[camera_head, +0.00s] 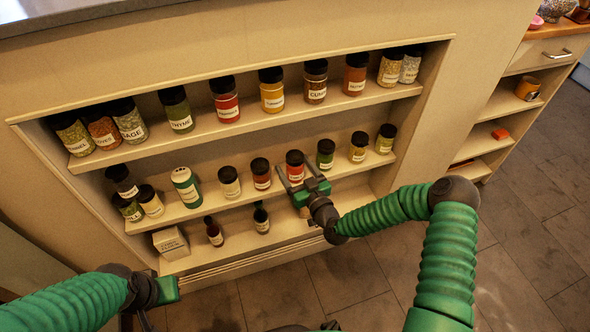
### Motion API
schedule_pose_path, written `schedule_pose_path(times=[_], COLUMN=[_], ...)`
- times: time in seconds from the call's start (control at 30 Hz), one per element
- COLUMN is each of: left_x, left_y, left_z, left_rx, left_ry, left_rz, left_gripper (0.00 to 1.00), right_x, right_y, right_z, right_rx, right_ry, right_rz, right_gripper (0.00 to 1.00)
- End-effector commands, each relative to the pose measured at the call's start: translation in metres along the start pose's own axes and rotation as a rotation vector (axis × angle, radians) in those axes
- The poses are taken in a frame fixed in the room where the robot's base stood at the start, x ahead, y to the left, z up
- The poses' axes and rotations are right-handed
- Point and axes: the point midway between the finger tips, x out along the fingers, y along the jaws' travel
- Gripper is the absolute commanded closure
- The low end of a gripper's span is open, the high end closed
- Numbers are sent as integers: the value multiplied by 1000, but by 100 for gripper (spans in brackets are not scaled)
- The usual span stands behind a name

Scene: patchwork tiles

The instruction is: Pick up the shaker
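Several labelled shakers with black lids stand on the shelves; the frame does not single one out as the task's shaker. A red shaker (295,173) stands on the middle shelf, directly at my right gripper (296,172). The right gripper's two fingers are spread, one to each side of the lower part of this shaker. I cannot tell whether they touch it. A green shaker (325,154) stands just right of the fingers, and an orange-red one (261,174) just left. My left gripper (168,290) is low at the left, away from the shelves; its fingers are not clear.
The top shelf (240,120) holds a row of larger shakers. The lower shelf has dark bottles (213,232) and a white box (171,243). Tiled floor (350,285) is clear in front.

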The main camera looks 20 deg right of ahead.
Motion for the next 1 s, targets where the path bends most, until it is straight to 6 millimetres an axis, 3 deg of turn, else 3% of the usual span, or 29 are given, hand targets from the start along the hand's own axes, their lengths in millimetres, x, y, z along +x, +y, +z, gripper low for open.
schedule_pose_path(times=[0.07, 0.63, 1.0], left_x=[-1, -1, -7], left_y=[0, 0, 0], left_z=[0, 0, -2], left_rx=[0, 0, 0], left_ry=[0, 0, 0], left_rz=[0, 0, 0], left_gripper=[100, 100, 100], right_x=[0, -1, -1], right_y=[0, 0, 0], right_z=[-1, 0, -9], right_rx=[0, 0, -1], right_ry=[0, -1, 1], right_rz=[0, 0, -1], right_gripper=[25, 99, 100])
